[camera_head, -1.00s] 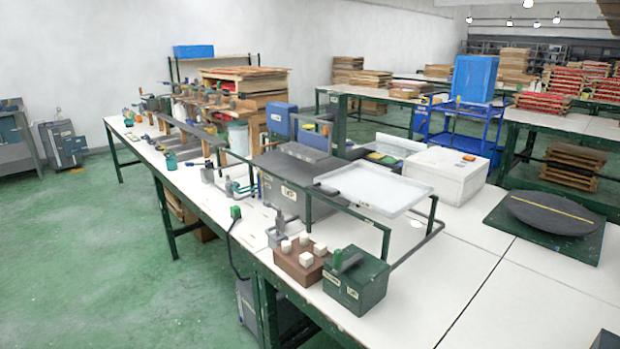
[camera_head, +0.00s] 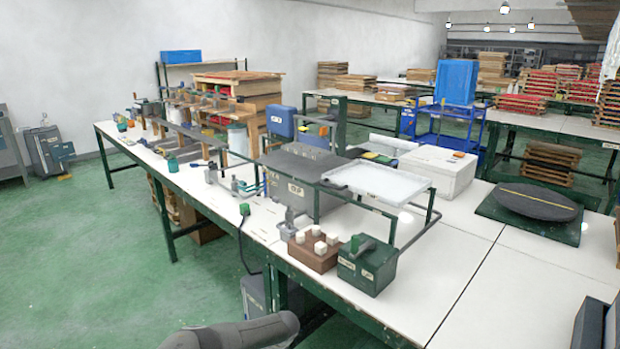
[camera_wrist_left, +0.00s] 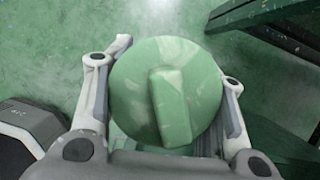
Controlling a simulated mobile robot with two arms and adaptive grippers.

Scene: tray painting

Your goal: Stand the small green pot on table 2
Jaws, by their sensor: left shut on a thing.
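In the left wrist view, my left gripper (camera_wrist_left: 168,75) is shut on the small green pot (camera_wrist_left: 197,78), one finger on each side. I see the pot from above: a round green top with a raised green bar across it. Green floor shows behind it. In the head view, only a grey piece of my left arm shows at the bottom edge; the pot is out of that view. My right gripper is not in view. A long white-topped worktable (camera_head: 440,290) with green legs fills the middle; I cannot tell which table is table 2.
On the worktable stand a dark green box (camera_head: 366,268), a brown block with white pegs (camera_head: 313,254), a raised white tray (camera_head: 376,183), a white box (camera_head: 437,172) and a dark oval slab (camera_head: 535,201). Bare white top lies front right. Open green floor (camera_head: 95,260) lies left.

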